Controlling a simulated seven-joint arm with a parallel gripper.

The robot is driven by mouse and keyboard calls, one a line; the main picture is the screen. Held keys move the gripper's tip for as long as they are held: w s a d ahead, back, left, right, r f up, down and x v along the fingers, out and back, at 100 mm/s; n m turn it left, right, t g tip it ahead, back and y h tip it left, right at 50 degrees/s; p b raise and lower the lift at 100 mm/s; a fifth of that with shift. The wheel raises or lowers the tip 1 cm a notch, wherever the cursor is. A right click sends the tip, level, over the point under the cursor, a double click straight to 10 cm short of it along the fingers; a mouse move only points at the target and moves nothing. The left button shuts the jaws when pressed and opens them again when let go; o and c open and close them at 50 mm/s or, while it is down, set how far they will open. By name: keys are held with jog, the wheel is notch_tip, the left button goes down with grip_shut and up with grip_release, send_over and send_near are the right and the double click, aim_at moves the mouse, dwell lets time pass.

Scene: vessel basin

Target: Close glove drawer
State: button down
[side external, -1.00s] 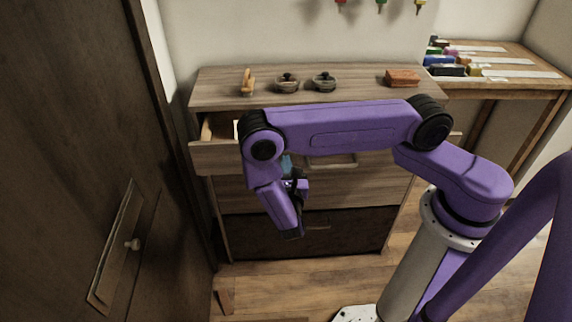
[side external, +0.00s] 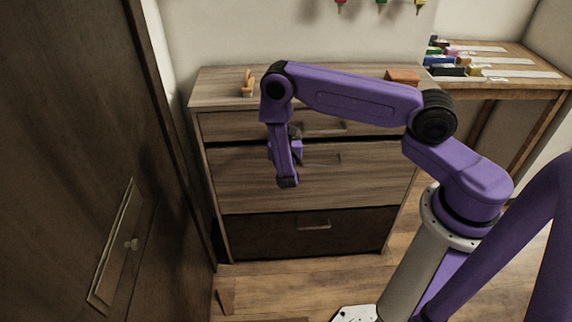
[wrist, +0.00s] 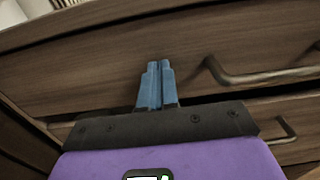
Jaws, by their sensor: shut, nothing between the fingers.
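The wooden dresser's top drawer (side external: 235,126) looks flush or nearly flush with the dresser front in the side view. I take it to be the glove drawer; its contents are hidden. In the wrist view its front (wrist: 110,70) fills the upper part, with a bar handle (wrist: 265,77) to the right. My gripper's blue fingers (wrist: 157,68) are shut together and empty, pointing at the drawer front left of the handle. They touch it or are very close; I cannot tell which. In the side view my wrist hides the fingers.
A wide middle drawer (side external: 355,175) and a darker bottom drawer (side external: 260,236) look shut. An orange item (side external: 248,84) and a reddish block (side external: 402,76) stand on the dresser top (side external: 215,90). A dark door (side external: 70,150) stands close on the left.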

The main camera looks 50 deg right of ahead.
jog(key=shift+w+d, duration=0.4)
jog(key=shift+d, duration=0.1)
jog(key=shift+a, duration=0.15)
jog(key=v, duration=1.4)
jog(key=s+d+r+m+g, duration=0.1)
jog(key=s+r+m+g, duration=0.75)
jog(key=r, duration=0.35)
jog(key=s+a+r+m+g+y, duration=0.1)
jog(key=s+r+m+g+y, duration=0.1)
jog(key=s+y, duration=0.4)
jog(key=s+a+r+m+g+y, duration=0.2)
jog(key=s+r+m+y, duration=0.2)
jog(key=s, duration=0.8)
notch_tip(320, 180, up, 2)
jog(key=y, duration=0.3)
jog(key=shift+r, duration=0.15)
